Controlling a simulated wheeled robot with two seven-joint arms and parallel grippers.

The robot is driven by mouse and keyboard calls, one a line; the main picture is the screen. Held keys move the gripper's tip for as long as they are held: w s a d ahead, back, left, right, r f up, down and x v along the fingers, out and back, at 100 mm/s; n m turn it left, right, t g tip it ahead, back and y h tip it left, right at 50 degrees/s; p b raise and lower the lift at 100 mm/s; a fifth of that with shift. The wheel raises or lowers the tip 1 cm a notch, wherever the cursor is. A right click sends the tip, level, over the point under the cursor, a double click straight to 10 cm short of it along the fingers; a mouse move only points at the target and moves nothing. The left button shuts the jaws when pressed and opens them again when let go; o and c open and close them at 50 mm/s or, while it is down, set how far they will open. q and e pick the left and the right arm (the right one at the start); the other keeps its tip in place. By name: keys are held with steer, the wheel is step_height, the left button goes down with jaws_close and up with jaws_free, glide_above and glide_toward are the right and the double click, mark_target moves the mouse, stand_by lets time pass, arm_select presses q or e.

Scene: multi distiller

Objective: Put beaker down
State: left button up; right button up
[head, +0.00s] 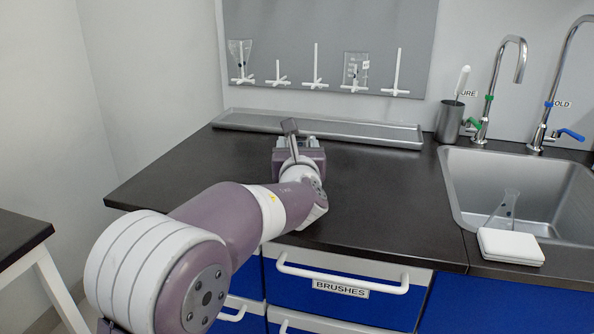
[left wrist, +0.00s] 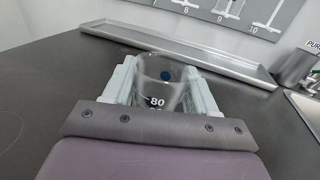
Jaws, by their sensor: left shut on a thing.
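My left gripper (head: 299,146) reaches out over the dark counter (head: 385,190), in front of the long metal tray. In the left wrist view a clear glass beaker (left wrist: 158,88) with the mark "80" stands between the two pale fingers, and the gripper is shut on it. The beaker looks upright. I cannot tell whether its base touches the counter. In the head view the gripper and wrist hide most or all of it. My right gripper is not in view.
The shallow metal tray (head: 375,133) lies along the wall, under a grey peg board (head: 330,30) with hanging glassware. To the right are a brush cup (head: 449,123), a sink (head: 560,165) holding a flask (head: 502,209), and a white box (head: 511,246). The counter around the gripper is clear.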

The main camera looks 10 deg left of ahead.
arm_select(q)
step_height(320, 180, down, 4)
steer(key=shift+r+b, duration=0.25)
steer(key=shift+b, duration=0.4)
steer(key=shift+r, duration=0.1)
steer(key=o, duration=1)
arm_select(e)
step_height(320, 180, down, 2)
arm_select(q)
steer(key=shift+r+p, duration=0.2)
steer(key=shift+p, duration=0.15)
steer(key=p+v, duration=0.1)
steer(key=v, duration=1.1)
steer(key=shift+f, duration=0.15)
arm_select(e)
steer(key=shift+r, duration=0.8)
